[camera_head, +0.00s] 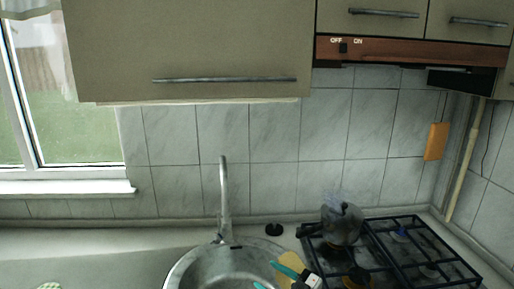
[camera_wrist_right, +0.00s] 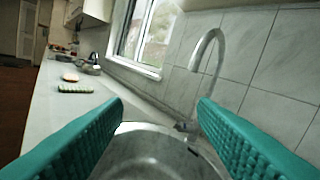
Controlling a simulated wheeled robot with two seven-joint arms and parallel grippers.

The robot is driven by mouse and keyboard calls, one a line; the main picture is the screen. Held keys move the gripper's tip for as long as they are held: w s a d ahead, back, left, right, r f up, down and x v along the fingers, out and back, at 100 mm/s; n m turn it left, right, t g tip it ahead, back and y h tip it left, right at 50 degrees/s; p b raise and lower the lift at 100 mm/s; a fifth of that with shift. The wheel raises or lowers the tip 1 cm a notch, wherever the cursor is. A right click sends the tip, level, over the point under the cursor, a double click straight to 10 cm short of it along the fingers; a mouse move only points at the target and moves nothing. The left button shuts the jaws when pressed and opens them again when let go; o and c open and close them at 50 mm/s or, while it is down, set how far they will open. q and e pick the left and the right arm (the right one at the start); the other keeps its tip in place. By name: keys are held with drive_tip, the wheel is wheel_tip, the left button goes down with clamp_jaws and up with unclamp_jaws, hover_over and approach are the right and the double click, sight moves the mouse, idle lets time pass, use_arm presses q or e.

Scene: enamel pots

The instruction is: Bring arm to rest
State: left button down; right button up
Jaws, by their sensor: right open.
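My right gripper (camera_head: 274,277) shows at the bottom of the head view, over the right side of the sink. Its two teal fingers are apart. In the right wrist view the fingers (camera_wrist_right: 161,108) stand wide apart with nothing between them, and the sink basin (camera_wrist_right: 155,158) lies beyond and below. My left gripper is in neither view. A grey metal pot (camera_head: 341,224) stands on the back left of the gas stove (camera_head: 378,254), to the right of my right gripper and apart from it.
A tall tap (camera_head: 224,195) rises behind the sink (camera_head: 190,268). A yellowish flat thing (camera_head: 293,260) is partly hidden by my gripper. Cabinets (camera_head: 190,50) hang above. The left counter (camera_head: 90,243) is mostly clear.

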drive_tip(key=s+d+f+m+t+h, duration=0.2)
drive_tip(key=s+d+f+m+h, duration=0.15)
drive_tip(key=d+m+h, duration=0.35)
drive_tip(key=s+d+f+m+t+h, duration=0.1)
drive_tip(key=s+d+f+m+h, duration=0.1)
drive_tip(key=s+d+m+h, duration=0.4)
drive_tip(key=s+d+f+n+g, duration=0.1)
drive_tip(key=s+f+g, duration=0.25)
drive_tip(key=s, duration=0.45)
drive_tip(key=s+d+f+g+h, duration=0.1)
drive_tip(key=s+d+f+g, duration=0.1)
drive_tip(key=s+g, duration=0.35)
drive_tip(key=s+d+f+n+g, duration=0.1)
drive_tip(key=s+f+g, duration=0.15)
drive_tip(key=s, duration=0.75)
wheel_tip(320, 180, down, 27)
drive_tip(key=b, duration=0.3)
drive_tip(key=s+d+f+g+b, duration=0.2)
drive_tip(key=s+f, duration=1.4)
drive_tip(key=f, duration=0.4)
drive_tip(key=shift+s+d+f, duration=0.25)
drive_tip(key=shift+s+d, duration=0.1)
drive_tip(key=shift+s, duration=0.05)
